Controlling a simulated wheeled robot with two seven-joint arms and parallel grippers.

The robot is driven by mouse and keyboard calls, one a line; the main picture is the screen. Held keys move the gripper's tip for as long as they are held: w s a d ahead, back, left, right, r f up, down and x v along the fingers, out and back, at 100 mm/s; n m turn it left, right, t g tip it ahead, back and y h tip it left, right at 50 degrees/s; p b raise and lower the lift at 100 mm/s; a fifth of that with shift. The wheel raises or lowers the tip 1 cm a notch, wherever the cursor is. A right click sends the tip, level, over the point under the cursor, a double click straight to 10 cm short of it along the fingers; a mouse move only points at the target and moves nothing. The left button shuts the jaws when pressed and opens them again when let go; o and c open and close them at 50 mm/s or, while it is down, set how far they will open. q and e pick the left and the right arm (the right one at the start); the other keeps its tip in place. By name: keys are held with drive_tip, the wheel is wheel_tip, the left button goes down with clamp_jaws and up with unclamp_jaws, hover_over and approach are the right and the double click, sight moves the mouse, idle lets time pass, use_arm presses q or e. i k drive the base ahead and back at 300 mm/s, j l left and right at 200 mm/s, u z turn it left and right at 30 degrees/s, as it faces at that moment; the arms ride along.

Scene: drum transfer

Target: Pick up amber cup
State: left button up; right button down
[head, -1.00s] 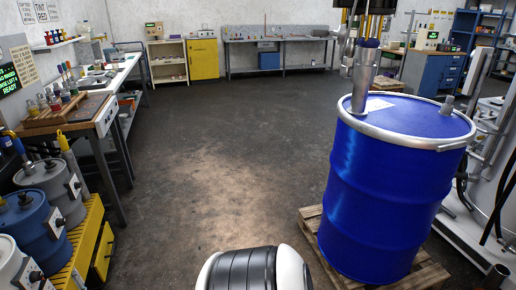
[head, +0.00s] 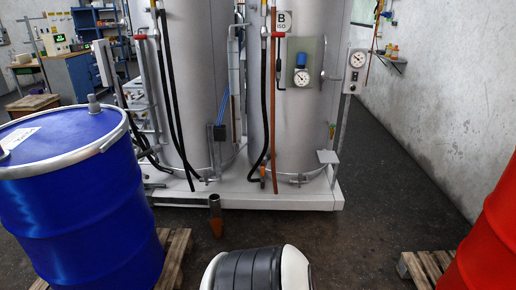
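I cannot make out a clear amber cup in the head view. A small upright grey tube with an orange-brown lower part (head: 216,216) shows in front of the tanks' white base; I cannot tell what it is. Neither of my grippers is in view.
A blue drum (head: 75,205) stands on a wooden pallet (head: 176,258) at left. A red drum (head: 492,235) stands by another pallet (head: 422,268) at right. Two grey tanks (head: 195,90) with hoses and gauges stand on a white base (head: 290,200) ahead. Dark floor (head: 365,215) is free between base and red drum.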

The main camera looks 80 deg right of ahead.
sight(217, 224)
drive_tip(key=z, duration=2.35)
